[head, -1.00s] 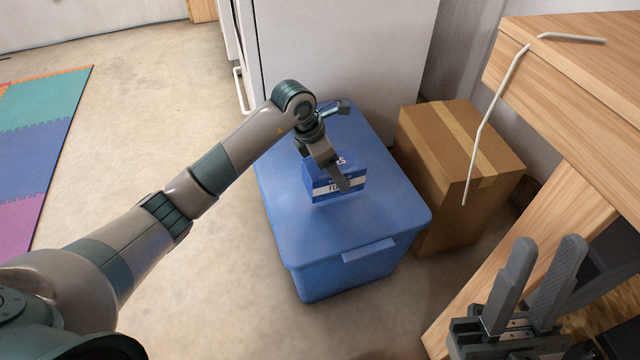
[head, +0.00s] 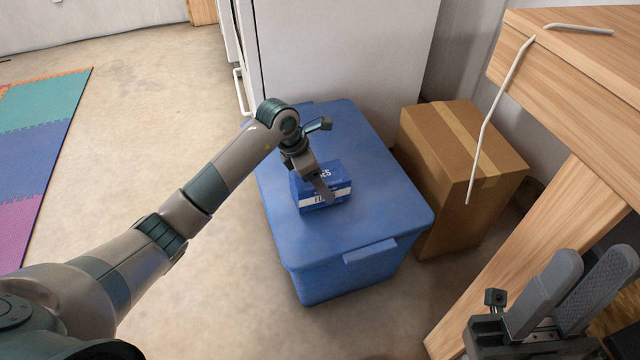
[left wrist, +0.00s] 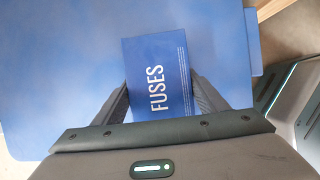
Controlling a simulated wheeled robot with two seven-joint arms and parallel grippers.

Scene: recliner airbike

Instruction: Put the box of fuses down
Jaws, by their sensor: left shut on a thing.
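The box of fuses (head: 335,190) is a small blue carton with a white band, over the lid of the blue storage bin (head: 370,215). My left gripper (head: 325,188) is shut on the box from above. In the left wrist view the box of fuses (left wrist: 158,75) lies between the two fingers of my left gripper (left wrist: 160,92), with the blue bin lid (left wrist: 60,60) behind it. I cannot tell whether the box's underside touches the lid. My right gripper (head: 575,285) is at the lower right, fingers apart and empty.
A cardboard box (head: 460,150) stands right of the bin. A white cabinet (head: 335,65) is behind it. A wooden table (head: 580,75) with a bent white rod is at the right. The front of the lid and the floor at the left are clear.

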